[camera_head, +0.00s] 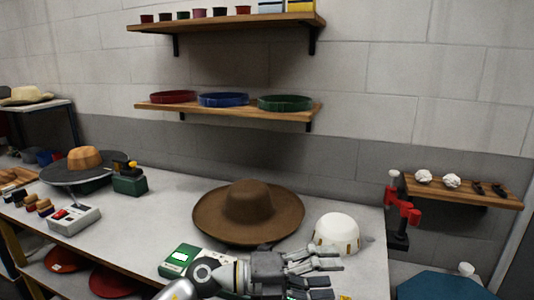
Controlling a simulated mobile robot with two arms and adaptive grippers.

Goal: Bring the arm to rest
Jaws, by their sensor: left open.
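My left gripper (318,270) is in the lower middle, its arm coming in from the bottom left. Its fingers point right and are spread open, with nothing seen between them. It is in front of a wide-brimmed brown hat (248,206) that lies on the grey table (170,205). A white dome (337,229) with small dark and tan marks stands just beyond the fingers. Whether the fingers touch it I cannot tell. A green and white device with a lit screen (182,256) is partly hidden behind my left arm. My right gripper does not show.
At the left are a grey disc-topped press with a tan block (84,158), a green box (130,183) and a white control box (74,219). A red clamp-like tool (402,207) stands at the right edge. Wall shelves hold coloured bands (223,99).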

